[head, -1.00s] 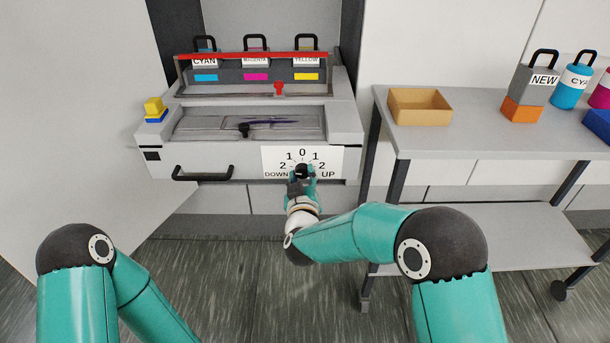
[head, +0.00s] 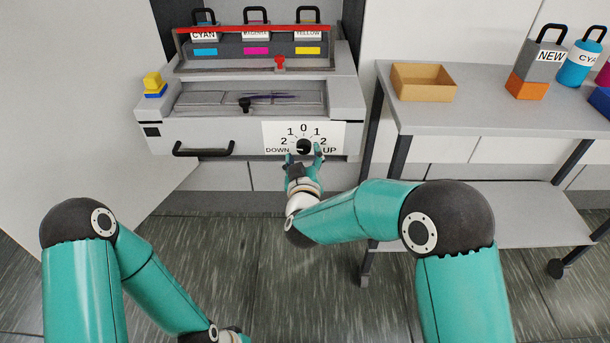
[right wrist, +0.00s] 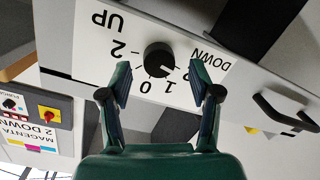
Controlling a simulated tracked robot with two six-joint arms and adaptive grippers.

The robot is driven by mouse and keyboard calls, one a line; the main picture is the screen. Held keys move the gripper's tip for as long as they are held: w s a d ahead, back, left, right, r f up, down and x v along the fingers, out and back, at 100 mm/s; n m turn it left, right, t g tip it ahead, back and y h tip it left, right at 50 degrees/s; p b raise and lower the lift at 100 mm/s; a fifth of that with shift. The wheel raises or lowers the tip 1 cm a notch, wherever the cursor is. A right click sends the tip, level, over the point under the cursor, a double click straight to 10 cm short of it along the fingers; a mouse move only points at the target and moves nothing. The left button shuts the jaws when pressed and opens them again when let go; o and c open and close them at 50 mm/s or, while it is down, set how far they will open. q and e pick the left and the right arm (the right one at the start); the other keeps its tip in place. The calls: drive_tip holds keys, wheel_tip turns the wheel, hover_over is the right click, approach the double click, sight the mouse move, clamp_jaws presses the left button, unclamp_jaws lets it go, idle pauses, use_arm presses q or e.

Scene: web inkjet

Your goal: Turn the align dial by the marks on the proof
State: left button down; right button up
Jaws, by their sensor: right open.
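The black align dial (head: 303,147) sits on a white scale plate (head: 330,136) on the machine's front, marked 2-1-0-1-2 with DOWN at left and UP at right. My right gripper (head: 304,158) is open just in front of the dial, fingers spread and empty. In the right wrist view the dial (right wrist: 159,58) shows beyond and between the open fingertips (right wrist: 160,84), apart from them. A panel (right wrist: 30,132) there reads MAGENTA and 2 DOWN; I cannot tell if it is the proof. My left gripper is out of view.
A black drawer handle (head: 203,151) is left of the scale plate. Above are cyan, magenta and yellow cartridges (head: 256,33) behind a red bar (head: 250,30). At right a grey cart (head: 480,115) carries a tan box (head: 423,83) and a NEW cartridge (head: 540,58).

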drive_tip(key=s+r, duration=0.1)
drive_tip(key=s, duration=0.9)
drive_tip(key=shift+s+d, duration=0.1)
